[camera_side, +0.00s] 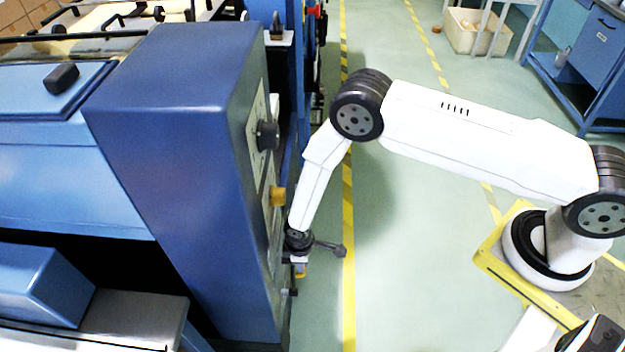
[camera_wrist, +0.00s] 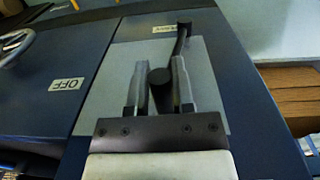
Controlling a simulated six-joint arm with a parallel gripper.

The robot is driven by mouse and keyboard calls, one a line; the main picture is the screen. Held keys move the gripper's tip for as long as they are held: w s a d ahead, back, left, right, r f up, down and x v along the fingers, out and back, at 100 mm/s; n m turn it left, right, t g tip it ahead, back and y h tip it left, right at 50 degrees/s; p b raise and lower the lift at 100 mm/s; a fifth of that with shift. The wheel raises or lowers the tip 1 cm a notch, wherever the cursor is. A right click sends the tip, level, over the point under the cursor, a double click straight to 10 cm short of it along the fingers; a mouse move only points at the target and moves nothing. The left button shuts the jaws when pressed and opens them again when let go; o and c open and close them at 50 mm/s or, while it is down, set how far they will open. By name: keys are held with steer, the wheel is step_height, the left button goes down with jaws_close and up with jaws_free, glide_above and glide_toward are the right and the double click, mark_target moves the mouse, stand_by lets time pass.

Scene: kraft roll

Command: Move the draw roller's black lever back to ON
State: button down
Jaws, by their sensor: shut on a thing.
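In the wrist view the black lever (camera_wrist: 182,40) runs from a round dark end at the top of a pale plate (camera_wrist: 205,62) down to a round black knob between the fingers. My gripper (camera_wrist: 159,68) has its two grey fingers on either side of the knob and is shut on the lever. A white OFF label (camera_wrist: 67,84) lies left of the plate. Another small label (camera_wrist: 166,29) sits beside the lever's upper end; I cannot read it clearly. In the side view my gripper (camera_side: 299,266) is low beside the blue machine; the lever's grip cannot be made out there.
The blue machine (camera_side: 180,140) fills the left of the side view. A black knob (camera_side: 267,136) and a yellow knob (camera_side: 278,196) stick out of its panel above my gripper. Green floor (camera_side: 410,220) lies open to the right. Brown stacked sheets (camera_wrist: 295,92) show at right in the wrist view.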

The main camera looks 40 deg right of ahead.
steer(key=shift+s+a+r, duration=0.2)
steer(key=shift+s+a, duration=1)
steer(key=shift+s, duration=0.15)
steer(key=c, duration=0.5)
jaws_free()
steer(key=shift+r, duration=0.15)
step_height(320, 180, up, 8)
steer(key=shift+a+f, duration=0.15)
steer(key=shift+f, duration=0.05)
